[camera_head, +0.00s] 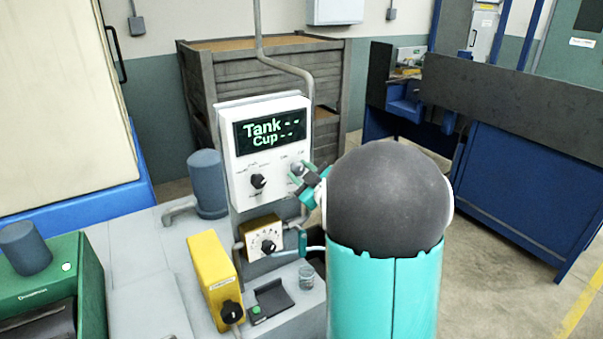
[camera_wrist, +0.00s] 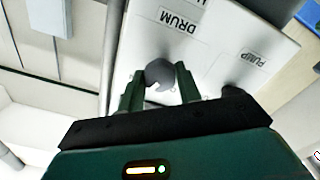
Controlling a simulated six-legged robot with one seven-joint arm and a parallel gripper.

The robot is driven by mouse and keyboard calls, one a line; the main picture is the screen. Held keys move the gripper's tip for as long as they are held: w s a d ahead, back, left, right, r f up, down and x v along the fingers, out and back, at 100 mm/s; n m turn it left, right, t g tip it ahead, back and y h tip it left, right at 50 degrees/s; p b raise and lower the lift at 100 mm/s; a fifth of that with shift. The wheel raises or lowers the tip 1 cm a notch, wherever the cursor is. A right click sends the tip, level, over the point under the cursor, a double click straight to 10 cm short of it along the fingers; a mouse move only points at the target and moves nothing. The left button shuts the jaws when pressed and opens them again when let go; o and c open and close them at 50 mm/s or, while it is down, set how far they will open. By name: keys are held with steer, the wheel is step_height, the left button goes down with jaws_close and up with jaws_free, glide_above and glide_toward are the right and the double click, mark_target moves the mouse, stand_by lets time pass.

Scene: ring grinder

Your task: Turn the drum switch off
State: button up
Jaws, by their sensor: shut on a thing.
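A white control panel (camera_head: 243,195) with a dark display reading "Tank --" and "Cup --" stands in the middle of the head view. The grey drum switch (camera_wrist: 160,72) sits below the upside-down DRUM label (camera_wrist: 179,21) in the wrist view. My gripper (camera_wrist: 158,88) has a green finger on each side of it and is shut on it. In the head view my gripper (camera_head: 310,183) is at the panel's right side and partly covers the switch. Which position the switch points to cannot be told.
A black knob (camera_head: 258,181) sits left of the drum switch on the panel; the label PUMP (camera_wrist: 255,60) shows in the wrist view. Pipes run close by.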

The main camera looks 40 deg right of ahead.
steer(key=n, duration=1.2)
steer(key=shift+a+n, duration=0.1)
steer(key=shift+n, duration=0.2)
stand_by(0.3)
steer(key=o, duration=1)
steer(key=shift+s, duration=0.1)
steer(key=s, duration=1.3)
steer(key=shift+s+a, duration=0.3)
steer(key=shift+a, duration=0.05)
